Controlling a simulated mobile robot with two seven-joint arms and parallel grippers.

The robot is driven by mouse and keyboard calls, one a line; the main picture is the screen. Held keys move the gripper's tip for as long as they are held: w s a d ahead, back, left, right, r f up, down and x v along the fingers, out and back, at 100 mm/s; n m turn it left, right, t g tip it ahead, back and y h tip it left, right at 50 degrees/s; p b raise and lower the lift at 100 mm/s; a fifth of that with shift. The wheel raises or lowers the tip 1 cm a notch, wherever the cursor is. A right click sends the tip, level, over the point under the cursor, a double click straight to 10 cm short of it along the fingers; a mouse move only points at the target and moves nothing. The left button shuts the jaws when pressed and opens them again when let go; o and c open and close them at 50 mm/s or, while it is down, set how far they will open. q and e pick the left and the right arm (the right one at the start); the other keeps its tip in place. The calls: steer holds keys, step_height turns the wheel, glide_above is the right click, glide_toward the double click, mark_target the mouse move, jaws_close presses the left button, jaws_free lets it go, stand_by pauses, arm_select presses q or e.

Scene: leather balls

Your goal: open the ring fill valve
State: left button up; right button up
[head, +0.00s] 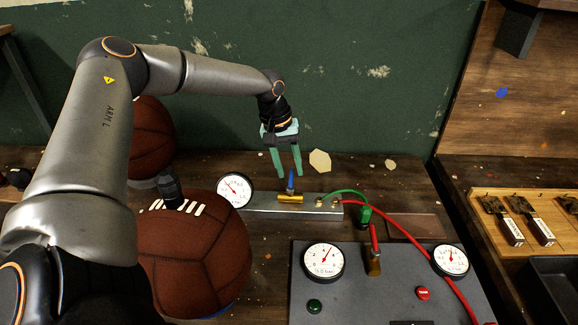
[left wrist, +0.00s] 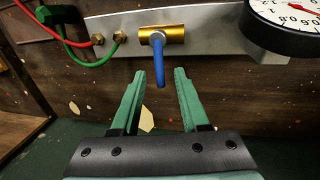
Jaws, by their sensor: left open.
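A brass valve (head: 290,198) with a blue lever (head: 291,180) sits on a grey metal bar at the back of the bench. In the head view the lever stands up from the valve. In the left wrist view the brass body (left wrist: 162,35) and the blue lever (left wrist: 160,68) are in clear sight. My left gripper (head: 287,173) has green fingers and is open, pointing down at the lever. In the left wrist view the lever's end lies between the fingertips (left wrist: 160,76), with a gap on both sides. My right gripper is out of view.
A gauge (head: 235,190) stands at the bar's left end; green (head: 345,192) and red hoses leave its right end. A grey panel (head: 340,295) with gauges and a second brass valve with a red lever (head: 374,240) is in front. A leather ball (head: 190,260) stands left.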

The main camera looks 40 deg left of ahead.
arm_select(q)
jaws_close()
stand_by(0.3)
stand_by(0.3)
